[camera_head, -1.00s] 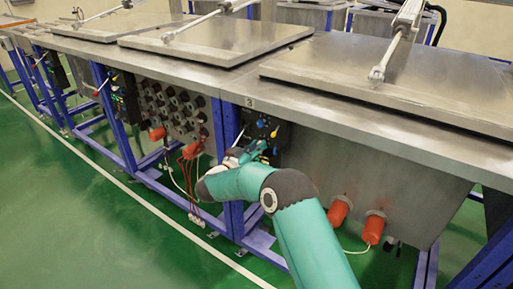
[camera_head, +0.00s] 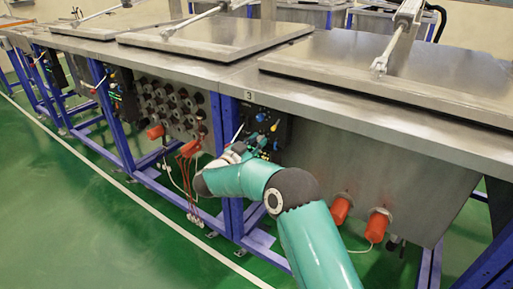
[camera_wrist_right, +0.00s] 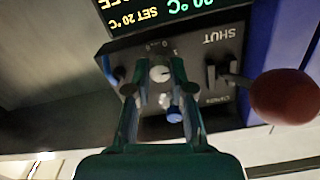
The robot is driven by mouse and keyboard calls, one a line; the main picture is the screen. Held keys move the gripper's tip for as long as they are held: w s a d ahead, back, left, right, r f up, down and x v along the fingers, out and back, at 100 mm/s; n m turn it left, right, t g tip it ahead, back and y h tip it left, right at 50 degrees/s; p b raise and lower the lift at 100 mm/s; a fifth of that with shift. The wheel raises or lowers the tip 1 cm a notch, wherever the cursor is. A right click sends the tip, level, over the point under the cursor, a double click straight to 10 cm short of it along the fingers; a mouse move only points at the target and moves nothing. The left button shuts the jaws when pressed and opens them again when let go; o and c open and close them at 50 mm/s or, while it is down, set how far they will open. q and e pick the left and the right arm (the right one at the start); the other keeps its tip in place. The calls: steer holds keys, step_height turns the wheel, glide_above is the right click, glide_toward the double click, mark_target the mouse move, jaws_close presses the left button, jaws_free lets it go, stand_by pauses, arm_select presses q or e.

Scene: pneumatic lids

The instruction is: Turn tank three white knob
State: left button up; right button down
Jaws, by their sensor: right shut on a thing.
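Tank three (camera_head: 400,165) is a steel tank under a plate marked 3 (camera_head: 249,95). Its dark control panel (camera_head: 247,116) sits on the front, partly hidden by my right gripper (camera_head: 272,133). In the right wrist view the white knob (camera_wrist_right: 160,73) is on the panel face below a green display. My right gripper (camera_wrist_right: 159,80) has its two fingers on either side of the knob, shut on it. A blue knob (camera_wrist_right: 174,115) shows between the fingers, nearer the wrist. My left gripper is in neither view.
A lever with a red ball (camera_wrist_right: 285,96) stands out right of the knob, near the word SHUT. Orange plugs (camera_head: 378,224) stick out of the tank front. Blue frame posts (camera_head: 229,135) stand beside the panel. The green floor (camera_head: 90,220) in front is clear.

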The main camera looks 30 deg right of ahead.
steer(key=shift+s+f+m+b, duration=0.1)
steer(key=shift+f+m+b, duration=0.1)
steer(key=shift+m+b, duration=4)
steer(key=shift+f+m+b, duration=0.2)
steer(key=shift+m+b, duration=3.25)
steer(key=shift+m, duration=1.45)
steer(key=c, duration=1)
jaws_free()
steer(key=shift+r, duration=0.15)
